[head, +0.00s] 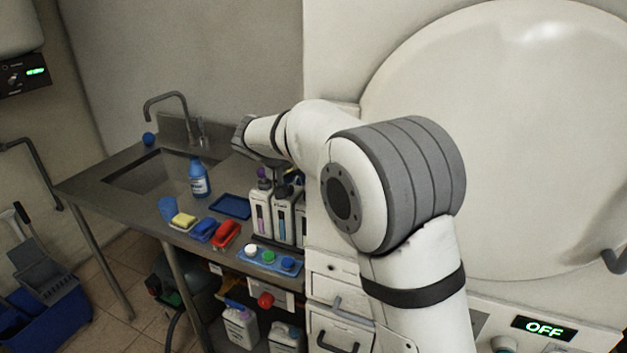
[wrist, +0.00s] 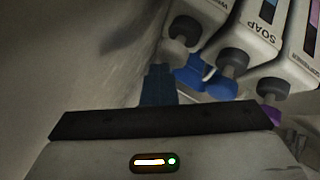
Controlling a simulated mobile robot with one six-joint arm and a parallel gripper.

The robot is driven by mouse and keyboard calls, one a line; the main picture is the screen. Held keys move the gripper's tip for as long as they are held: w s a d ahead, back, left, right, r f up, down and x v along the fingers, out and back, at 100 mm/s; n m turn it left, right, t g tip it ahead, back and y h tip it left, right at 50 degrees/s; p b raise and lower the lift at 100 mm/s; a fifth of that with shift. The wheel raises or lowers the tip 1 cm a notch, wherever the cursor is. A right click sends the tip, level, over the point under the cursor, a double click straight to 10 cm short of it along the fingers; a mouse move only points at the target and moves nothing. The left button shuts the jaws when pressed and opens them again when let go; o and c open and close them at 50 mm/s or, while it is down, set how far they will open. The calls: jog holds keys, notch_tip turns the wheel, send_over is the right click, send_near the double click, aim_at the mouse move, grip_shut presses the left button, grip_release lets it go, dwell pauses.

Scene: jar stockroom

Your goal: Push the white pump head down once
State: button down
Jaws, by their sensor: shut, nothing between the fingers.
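Three white pump bottles stand in a row on the counter; the purple-headed one (head: 260,212) is leftmost in the head view. In the wrist view, the white pump head (wrist: 175,50) is on the leftmost bottle, beside the blue pump head (wrist: 222,88) on the SOAP bottle (wrist: 258,35) and the purple one (wrist: 270,115). My gripper (wrist: 157,72) is shut and empty, its fingertips close to the white pump head. I cannot tell whether they touch. In the head view my arm hides the white head and most of my gripper.
A blue tray (head: 241,261) with white, green and blue caps lies in front of the bottles. Sponges, a blue cup (head: 167,207), a blue bottle (head: 199,180) and a sink (head: 150,172) are to the left. A pale wall (wrist: 85,60) runs close beside my fingers.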

jog(key=shift+r+p, duration=1.4)
jog(key=shift+r, duration=1.65)
jog(key=shift+f, duration=0.1)
